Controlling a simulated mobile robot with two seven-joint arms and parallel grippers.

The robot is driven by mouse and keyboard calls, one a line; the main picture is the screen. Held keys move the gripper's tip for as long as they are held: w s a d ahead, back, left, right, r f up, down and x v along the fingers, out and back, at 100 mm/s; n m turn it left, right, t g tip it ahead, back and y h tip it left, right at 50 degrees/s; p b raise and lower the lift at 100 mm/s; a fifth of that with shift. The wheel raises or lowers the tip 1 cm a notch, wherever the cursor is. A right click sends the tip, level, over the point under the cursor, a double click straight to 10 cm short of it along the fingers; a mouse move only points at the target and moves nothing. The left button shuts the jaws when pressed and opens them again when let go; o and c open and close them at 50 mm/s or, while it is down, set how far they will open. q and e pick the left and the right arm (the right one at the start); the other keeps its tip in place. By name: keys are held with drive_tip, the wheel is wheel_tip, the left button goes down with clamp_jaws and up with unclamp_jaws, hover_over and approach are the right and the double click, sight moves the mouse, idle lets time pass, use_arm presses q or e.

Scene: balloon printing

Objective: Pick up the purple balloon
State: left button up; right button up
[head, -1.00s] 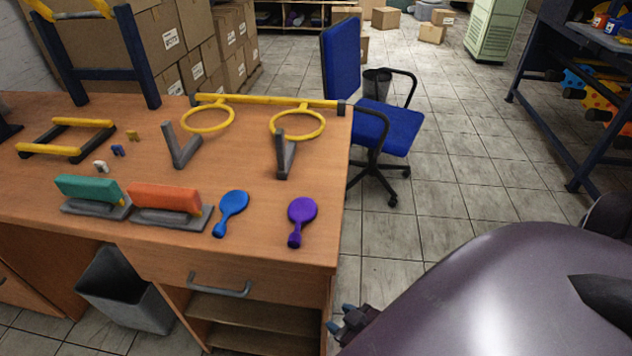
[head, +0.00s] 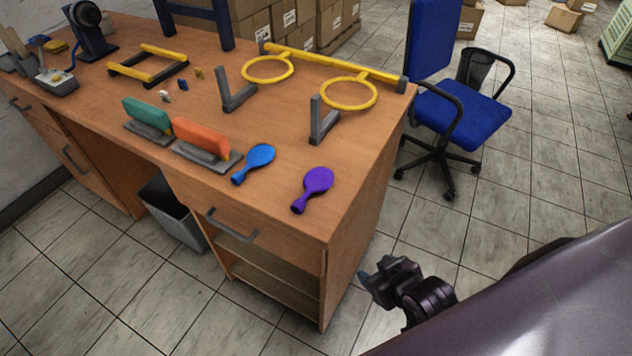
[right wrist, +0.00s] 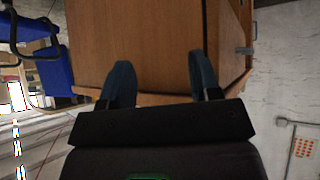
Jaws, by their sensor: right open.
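The purple balloon (head: 313,188) lies flat on the wooden desk (head: 215,115) near its front right corner. Its neck points toward the front edge. A blue balloon (head: 255,162) lies just left of it. My right gripper (head: 368,280) is off the desk's right end, to the right of and lower in the picture than the purple balloon. In the right wrist view my right gripper (right wrist: 157,75) is open and empty, its two fingers apart in front of the desk's side. No balloon shows in that view. My left gripper is not in view.
Green (head: 148,115) and orange (head: 200,138) blocks on grey bases stand left of the balloons. A yellow double-ring stand (head: 349,92) is behind them. A blue chair (head: 472,108) stands beyond the desk's right end. A dark bin (head: 172,210) is under the desk.

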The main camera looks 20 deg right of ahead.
drive_tip(key=w+a+r+n+g+y+p, duration=0.2)
drive_tip(key=w+a+r+n+g, duration=0.15)
drive_tip(key=a+r+n, duration=0.5)
drive_tip(key=w+a+r+n+g+y+p, duration=0.2)
drive_tip(key=w+a+r+n+g, duration=0.15)
drive_tip(key=a+r+n, duration=0.55)
wheel_tip(320, 180, up, 3)
drive_tip(key=n+g+h+p, duration=0.1)
drive_tip(key=n+g+h, duration=0.1)
drive_tip(key=n+h, duration=0.35)
hover_over(300, 200)
drive_tip(key=shift+n+y, duration=0.4)
drive_tip(key=shift+y, duration=0.05)
wheel_tip(300, 200, down, 4)
drive_tip(key=shift+f, duration=1.3)
drive_tip(key=shift+f+b, duration=0.3)
drive_tip(key=shift+f, duration=1.6)
drive_tip(key=c, duration=0.8)
